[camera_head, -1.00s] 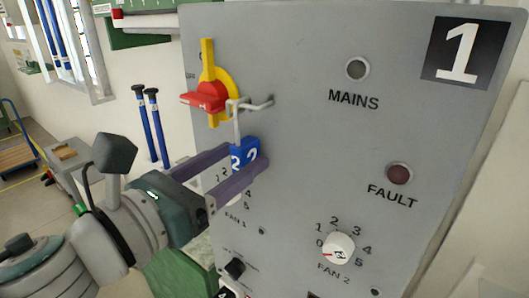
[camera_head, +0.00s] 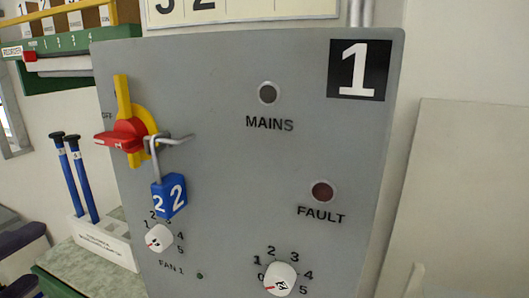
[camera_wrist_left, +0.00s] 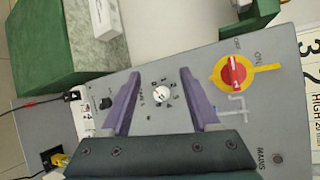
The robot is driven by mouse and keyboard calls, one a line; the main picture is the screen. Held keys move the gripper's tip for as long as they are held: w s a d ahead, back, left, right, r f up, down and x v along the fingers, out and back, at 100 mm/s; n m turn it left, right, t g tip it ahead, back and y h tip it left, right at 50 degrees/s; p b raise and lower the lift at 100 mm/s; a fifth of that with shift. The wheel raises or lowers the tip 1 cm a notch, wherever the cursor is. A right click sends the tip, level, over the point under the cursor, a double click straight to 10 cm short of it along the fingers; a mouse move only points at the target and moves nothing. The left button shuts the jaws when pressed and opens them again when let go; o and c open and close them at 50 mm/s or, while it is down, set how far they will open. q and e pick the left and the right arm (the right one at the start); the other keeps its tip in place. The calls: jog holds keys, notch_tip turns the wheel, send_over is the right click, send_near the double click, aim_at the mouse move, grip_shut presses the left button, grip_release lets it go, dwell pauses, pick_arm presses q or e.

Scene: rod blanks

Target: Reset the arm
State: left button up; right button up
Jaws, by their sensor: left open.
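My left gripper (camera_head: 33,258) is open and empty at the lower left edge of the head view, to the left of the grey panel (camera_head: 225,180) and apart from it. Only its purple fingers show there. In the left wrist view the two open fingers (camera_wrist_left: 160,75) point toward the panel, with nothing between them but the panel face behind. A blue padlock (camera_head: 169,196) marked 2 hangs by its shackle at the red and yellow switch (camera_head: 127,133). The switch also shows in the left wrist view (camera_wrist_left: 233,72), where a finger hides most of the padlock. My right gripper is out of view.
The panel carries a FAN 1 knob (camera_head: 159,238), a FAN 2 knob (camera_head: 280,278) and two dark lamps. Two blue rods (camera_head: 83,185) stand in a white holder (camera_head: 105,240) left of the panel.

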pick_arm(q)
jog(key=s+d+f+n+g+h, duration=0.25)
jog(key=s+f+n+g, duration=0.25)
jog(key=s+n, duration=0.35)
jog(key=s+d+f+n+g+h, duration=0.1)
jog(key=s+d+f+n+g, duration=0.3)
jog(key=s+n+g, duration=0.4)
notch_tip(320, 180, up, 20)
jog(key=w+t+p, duration=0.1)
jog(key=t+p, duration=0.1)
jog(key=p, duration=1.8)
jog(key=shift+n, duration=0.35)
jog(key=shift+d+f, duration=0.1)
